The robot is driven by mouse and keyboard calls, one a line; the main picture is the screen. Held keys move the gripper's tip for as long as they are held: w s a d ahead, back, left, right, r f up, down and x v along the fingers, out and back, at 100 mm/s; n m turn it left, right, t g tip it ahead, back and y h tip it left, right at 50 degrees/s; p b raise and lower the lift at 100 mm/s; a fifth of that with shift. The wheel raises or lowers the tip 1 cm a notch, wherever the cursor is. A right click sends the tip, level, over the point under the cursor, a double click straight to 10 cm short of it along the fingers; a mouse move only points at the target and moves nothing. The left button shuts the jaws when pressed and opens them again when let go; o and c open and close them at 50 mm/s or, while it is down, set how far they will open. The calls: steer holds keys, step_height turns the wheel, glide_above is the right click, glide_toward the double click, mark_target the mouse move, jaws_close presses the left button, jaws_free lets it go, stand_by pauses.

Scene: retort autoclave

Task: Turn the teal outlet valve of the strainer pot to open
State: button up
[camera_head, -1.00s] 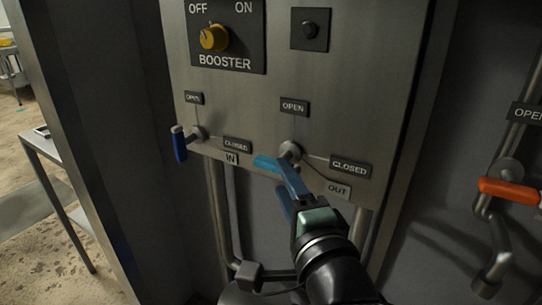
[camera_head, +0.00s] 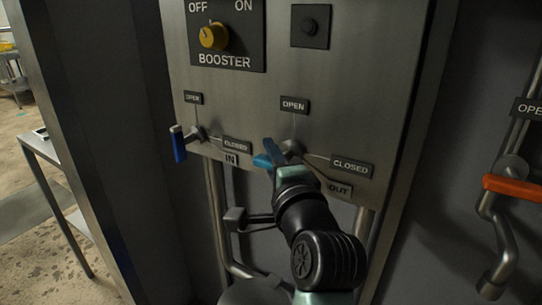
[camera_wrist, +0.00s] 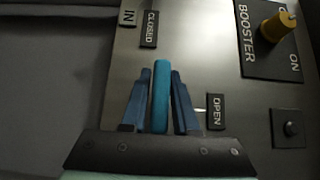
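The teal outlet valve (camera_head: 259,161) sits low on the steel panel, above the OUT label. Its hub is at the junction of lines to OPEN above and CLOSED at the right. Its lever points left of the hub and is partly hidden by my gripper (camera_head: 268,156) in the head view. In the wrist view, the teal lever (camera_wrist: 160,95) stands between the two blue fingers of my gripper (camera_wrist: 160,82). The fingers lie close along both of its sides and look shut on it. The lever tip reaches slightly past the fingertips.
A dark blue inlet valve (camera_head: 179,144) is at the left above the IN label. The yellow BOOSTER knob (camera_head: 213,36) and a black button (camera_head: 310,27) are higher up. An orange-handled valve (camera_head: 512,188) is at the right. Pipes run below the panel.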

jaws_close()
steer(key=shift+r+p, duration=0.15)
steer(key=shift+p, duration=0.75)
steer(key=shift+s+d+f+n+g+h+p, duration=0.3)
steer(key=shift+n+g+h+p, duration=1.25)
steer(key=shift+p, duration=2.95)
steer(key=shift+s+d+f+n+g+h+p, duration=0.1)
steer(key=shift+d+f+n+g+h+p, duration=0.35)
steer(key=shift+n+g+h+p, duration=2.6)
steer(key=shift+s+d+f+m+g+y+p, duration=0.15)
steer(key=shift+f+p, duration=0.3)
steer(key=shift+p, duration=5.55)
steer(key=shift+d, duration=0.1)
